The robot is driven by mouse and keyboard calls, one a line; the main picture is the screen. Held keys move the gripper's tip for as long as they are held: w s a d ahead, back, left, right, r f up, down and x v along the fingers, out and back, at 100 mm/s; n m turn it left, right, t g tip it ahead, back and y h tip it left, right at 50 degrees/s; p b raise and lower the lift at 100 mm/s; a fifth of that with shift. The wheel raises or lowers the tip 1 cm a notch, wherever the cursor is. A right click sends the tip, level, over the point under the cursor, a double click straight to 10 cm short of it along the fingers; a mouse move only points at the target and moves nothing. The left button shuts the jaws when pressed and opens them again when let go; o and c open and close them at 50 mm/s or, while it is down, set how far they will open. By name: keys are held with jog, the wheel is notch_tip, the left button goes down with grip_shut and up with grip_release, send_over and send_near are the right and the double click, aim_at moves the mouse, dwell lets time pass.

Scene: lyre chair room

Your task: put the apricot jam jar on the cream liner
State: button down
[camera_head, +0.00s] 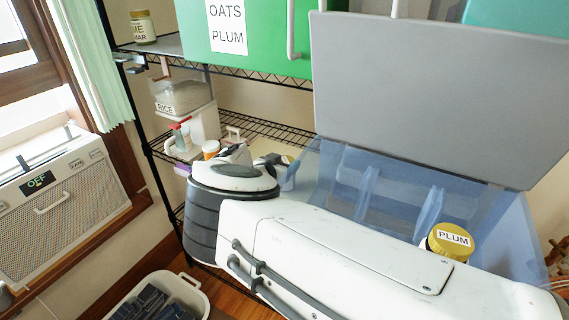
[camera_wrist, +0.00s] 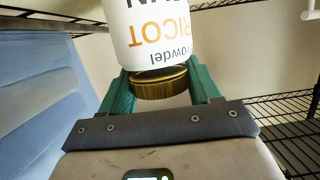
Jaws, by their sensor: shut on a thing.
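The apricot jam jar (camera_wrist: 158,38) has a white label with orange lettering and a gold lid. In the wrist view its label is upside down and its top part runs out of the picture. My gripper (camera_wrist: 162,86) has green fingers on both sides of the gold lid and is shut on the jar.
A green bin (camera_head: 262,58) stands above.

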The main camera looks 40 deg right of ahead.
jog(key=shift+f, duration=0.1)
jog(key=shift+c, duration=0.8)
grip_release()
jog(key=shift+a+r, duration=0.15)
jog(key=shift+r, duration=0.05)
jog(key=v, duration=1.1)
jog(key=shift+s+a+r+b, duration=0.2)
jog(key=shift+a+b, duration=0.05)
jog(key=shift+b, duration=0.1)
